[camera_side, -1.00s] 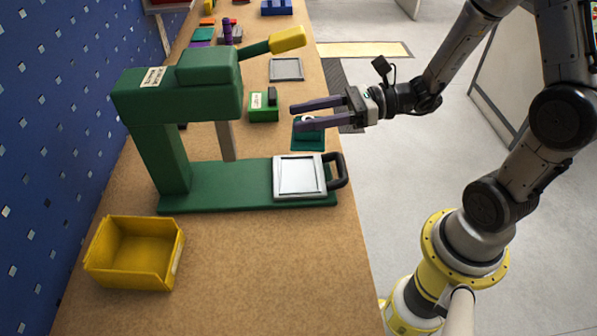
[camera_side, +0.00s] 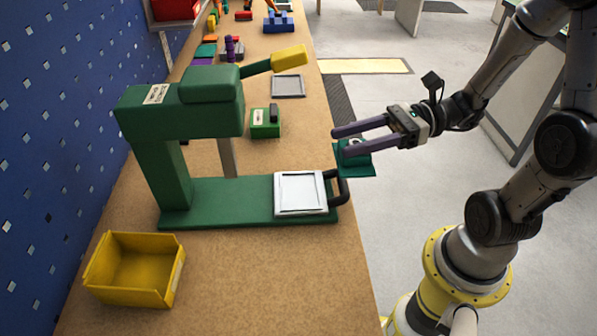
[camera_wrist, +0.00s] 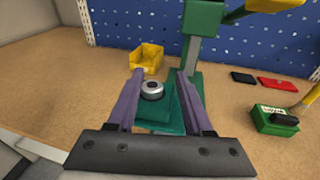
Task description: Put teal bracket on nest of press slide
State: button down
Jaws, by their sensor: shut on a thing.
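The teal bracket (camera_side: 356,164) is a flat plate with a raised block, and a round metal ring shows on its top. My gripper (camera_side: 345,140) is shut on the bracket and holds it just right of the press slide's black handle. In the wrist view the bracket (camera_wrist: 172,106) sits between the two purple fingers (camera_wrist: 165,92). The press slide (camera_side: 300,193) is a light square tray with a raised rim at the right end of the green press base. The nest inside the rim is empty. The wrist view hides most of the slide behind the bracket.
The green press (camera_side: 180,108) stands left of the slide, with a yellow-tipped lever (camera_side: 289,57). A yellow bin (camera_side: 135,268) is in front of it. A green box (camera_side: 265,123) and a grey tray (camera_side: 288,86) lie farther back.

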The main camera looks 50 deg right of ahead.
jog(key=w+a+f, duration=0.1)
jog(key=w+f, duration=0.1)
jog(key=w, duration=0.1)
jog(key=w+f, duration=0.3)
jog(key=w+a+f, duration=0.1)
jog(key=w+f, duration=0.2)
jog(key=shift+w+a, duration=0.3)
jog(key=shift+w, duration=0.1)
jog(key=shift+w+f, duration=0.1)
jog(key=shift+f, duration=1.6)
jog(key=shift+f, duration=0.25)
